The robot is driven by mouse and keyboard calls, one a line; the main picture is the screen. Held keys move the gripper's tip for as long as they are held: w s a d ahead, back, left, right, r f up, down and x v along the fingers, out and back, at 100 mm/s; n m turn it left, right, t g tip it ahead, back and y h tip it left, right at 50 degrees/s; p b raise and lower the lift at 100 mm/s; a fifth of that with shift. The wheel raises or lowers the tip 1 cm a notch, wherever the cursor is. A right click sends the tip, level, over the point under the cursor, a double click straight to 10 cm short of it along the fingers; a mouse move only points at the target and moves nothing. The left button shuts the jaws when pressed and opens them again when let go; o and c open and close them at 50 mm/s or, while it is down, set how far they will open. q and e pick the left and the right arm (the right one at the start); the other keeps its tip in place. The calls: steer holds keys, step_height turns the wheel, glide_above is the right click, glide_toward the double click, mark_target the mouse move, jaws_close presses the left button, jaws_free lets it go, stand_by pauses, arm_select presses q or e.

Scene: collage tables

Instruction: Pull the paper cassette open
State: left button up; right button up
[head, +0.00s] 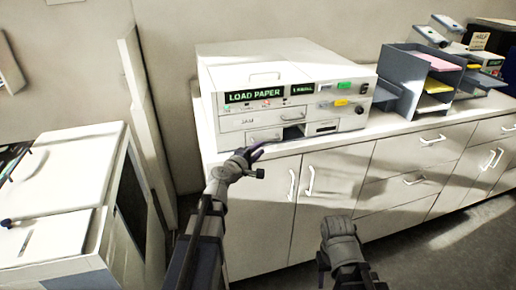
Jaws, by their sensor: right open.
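A white box-shaped machine (262,75) stands on the counter, with a green lit display reading LOAD PAPER (253,96). Below the display is a wide drawer front with a pale bar handle (265,120), apparently the paper cassette. Under it is a lower front with another handle (264,138). Both fronts look closed. My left gripper (252,153) is just below and in front of the lower handle, at the counter's front edge; its jaw gap is not clear. My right gripper (322,266) is open, low in front of the cabinets, apart from the machine.
A grey tray rack (408,85) with pink and yellow sheets stands right of the machine. Cabinets with bar handles (335,180) run under the white counter (385,125). A large white unit (75,170) stands at the left. Open floor (440,240) shows at the lower right.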

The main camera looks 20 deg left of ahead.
mark_target(268, 141)
arm_select(q)
steer(key=x, duration=0.5)
steer(key=b+x, duration=0.1)
steer(key=x, duration=0.2)
steer(key=shift+a, duration=0.3)
steer(key=shift+r, duration=0.1)
steer(key=shift+c, duration=0.2)
jaws_close()
steer(key=shift+s, duration=0.1)
stand_by(0.8)
